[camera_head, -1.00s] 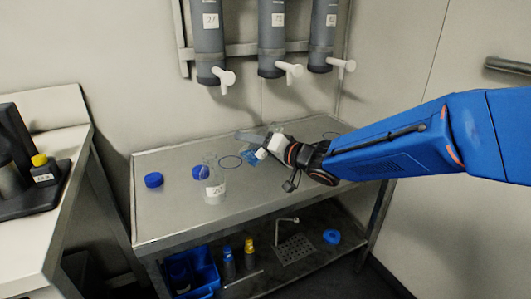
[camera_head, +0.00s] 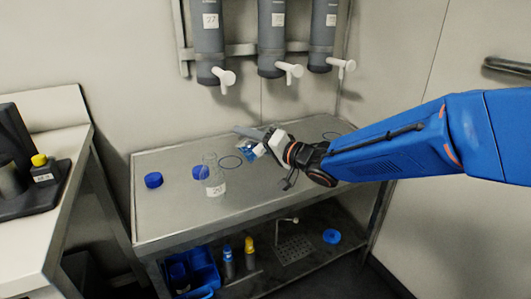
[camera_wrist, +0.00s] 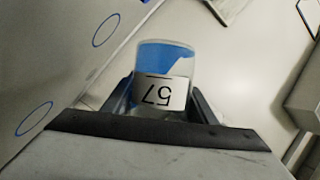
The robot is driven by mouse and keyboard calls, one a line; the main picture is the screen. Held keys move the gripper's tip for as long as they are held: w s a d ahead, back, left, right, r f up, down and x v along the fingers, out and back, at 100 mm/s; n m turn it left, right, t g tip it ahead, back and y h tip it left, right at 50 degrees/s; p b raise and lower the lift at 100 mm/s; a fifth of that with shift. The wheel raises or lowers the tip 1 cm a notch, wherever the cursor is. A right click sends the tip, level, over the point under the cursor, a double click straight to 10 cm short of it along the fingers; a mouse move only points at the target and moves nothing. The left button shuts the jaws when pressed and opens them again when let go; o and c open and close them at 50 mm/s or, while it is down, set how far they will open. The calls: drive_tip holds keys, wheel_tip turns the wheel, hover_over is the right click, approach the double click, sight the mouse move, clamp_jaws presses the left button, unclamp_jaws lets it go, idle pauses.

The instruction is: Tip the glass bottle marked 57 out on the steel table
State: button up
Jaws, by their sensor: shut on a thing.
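The glass bottle marked 57 (camera_wrist: 165,58) is between my gripper's fingers (camera_wrist: 160,98) in the wrist view, with its label reading upside down. Blue liquid inside it lies at a slant. In the head view, my gripper (camera_head: 270,141) is shut on the bottle, which is tilted above the back middle of the steel table (camera_head: 265,195). Blue shows in the bottle there (camera_head: 249,152). Its mouth is not clear, and I cannot tell whether any liquid is leaving it.
Another clear labelled bottle (camera_head: 213,183) stands upright on the table, left of my gripper. Blue caps (camera_head: 153,180) lie left of it and beside it. Grey dispensers with white taps (camera_head: 290,70) hang behind. The table's front right is clear.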

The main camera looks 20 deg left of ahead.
drive_tip(key=shift+r, duration=0.1)
idle(0.4)
drive_tip(key=shift+s+a+r+m+y, duration=0.15)
drive_tip(key=shift+r+m+y, duration=0.15)
drive_tip(key=shift+r+m, duration=0.45)
drive_tip(key=shift+r+m+y, duration=0.4)
drive_tip(key=shift+r+m, duration=0.25)
drive_tip(key=shift+m, duration=0.3)
drive_tip(key=shift+r, duration=0.1)
drive_tip(key=shift+r+m+t+y, duration=0.45)
drive_tip(key=shift+r+m, duration=0.25)
drive_tip(key=shift+m, duration=0.3)
